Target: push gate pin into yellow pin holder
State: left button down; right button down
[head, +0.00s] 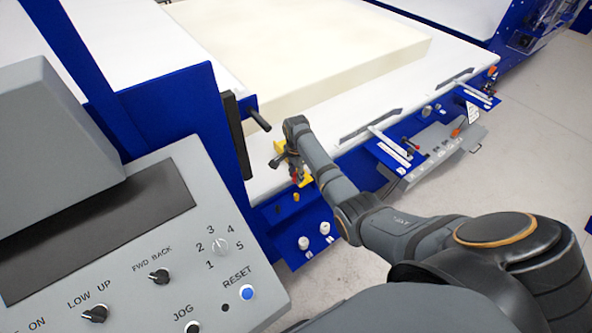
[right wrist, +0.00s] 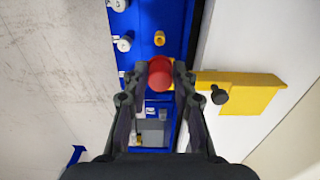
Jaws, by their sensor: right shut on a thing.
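My right gripper (right wrist: 160,76) is shut on a red round-headed piece, the gate pin (right wrist: 160,72), seen end-on between its fingertips in the right wrist view. The yellow pin holder (right wrist: 254,95) is a flat bracket on the white table edge; its narrow arm runs left to behind the red head. I cannot tell whether the pin sits in it, as the shaft is hidden. In the head view the right gripper (head: 293,166) is at the table's front edge, over the yellow holder (head: 306,179), mostly covering it. My left gripper is not in view.
A black knob (right wrist: 219,95) stands on the yellow bracket. A small yellow fitting (right wrist: 159,38) and white knobs (right wrist: 123,44) are on the blue panel below. A large cream foam block (head: 330,50) lies on the white table. A grey control console (head: 130,250) stands at left.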

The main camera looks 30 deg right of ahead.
jog(key=shift+f, duration=0.3)
jog(key=shift+d+f+b, duration=0.1)
jog(key=shift+f+b, duration=0.45)
jog(key=shift+b, duration=0.3)
notch_tip(320, 180, down, 3)
jog(key=b, duration=0.4)
jog(key=shift+f, duration=0.85)
jog(key=shift+f, duration=0.25)
jog(key=shift+f+b, duration=0.9)
jog(key=shift+f, duration=0.65)
jog(key=c, duration=1)
grip_release()
